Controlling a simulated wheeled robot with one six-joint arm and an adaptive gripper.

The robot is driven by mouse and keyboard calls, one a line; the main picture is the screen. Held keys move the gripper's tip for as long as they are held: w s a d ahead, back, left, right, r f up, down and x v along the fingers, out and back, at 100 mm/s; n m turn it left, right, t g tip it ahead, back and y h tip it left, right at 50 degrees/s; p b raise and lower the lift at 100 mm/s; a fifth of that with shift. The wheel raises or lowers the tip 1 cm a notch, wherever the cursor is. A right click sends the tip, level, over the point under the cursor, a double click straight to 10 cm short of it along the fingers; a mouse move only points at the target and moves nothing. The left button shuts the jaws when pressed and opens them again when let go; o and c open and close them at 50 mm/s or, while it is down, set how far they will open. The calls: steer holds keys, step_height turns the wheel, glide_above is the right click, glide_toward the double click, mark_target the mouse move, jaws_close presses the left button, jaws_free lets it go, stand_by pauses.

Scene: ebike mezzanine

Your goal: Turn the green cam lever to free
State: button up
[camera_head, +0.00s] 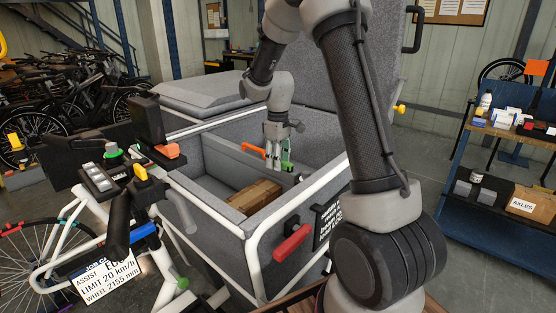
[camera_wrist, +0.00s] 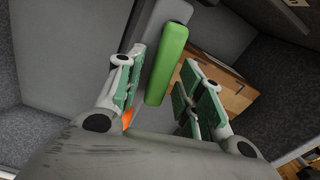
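The green cam lever (camera_wrist: 167,62) is a long green bar with rounded ends, slanting across the wrist view beside a grey bar. My gripper (camera_wrist: 160,72) is open, with its green-padded fingers on either side of the lever's lower end. I cannot tell whether either finger touches it. In the head view my gripper (camera_head: 276,156) points down inside the grey cargo box (camera_head: 212,197), near its inner divider. A green strip at the fingers is too small there to tell lever from finger pads.
An orange lever (camera_head: 253,149) sits on the divider left of my gripper. A cardboard box (camera_head: 254,196) lies on the cargo box floor. The raised lid (camera_head: 365,65) stands behind my arm. A red handle (camera_head: 291,243) is on the outer wall, and handlebars (camera_head: 120,225) stand at left.

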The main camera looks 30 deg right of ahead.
jaws_close()
steer(key=n, duration=0.2)
steer(key=s+a+n, duration=0.1)
steer(key=shift+n, duration=0.4)
steer(key=n, duration=0.1)
steer(key=s+n, duration=0.1)
steer(key=n, duration=0.1)
steer(key=shift+a+n, duration=0.3)
steer(key=shift+a, duration=0.1)
steer(key=shift+s+n, duration=0.55)
steer(key=shift+n, duration=0.9)
steer(key=shift+s+n, duration=0.55)
steer(key=shift+n, duration=0.85)
steer(key=shift+s+n, duration=0.55)
steer(key=shift+n, duration=0.9)
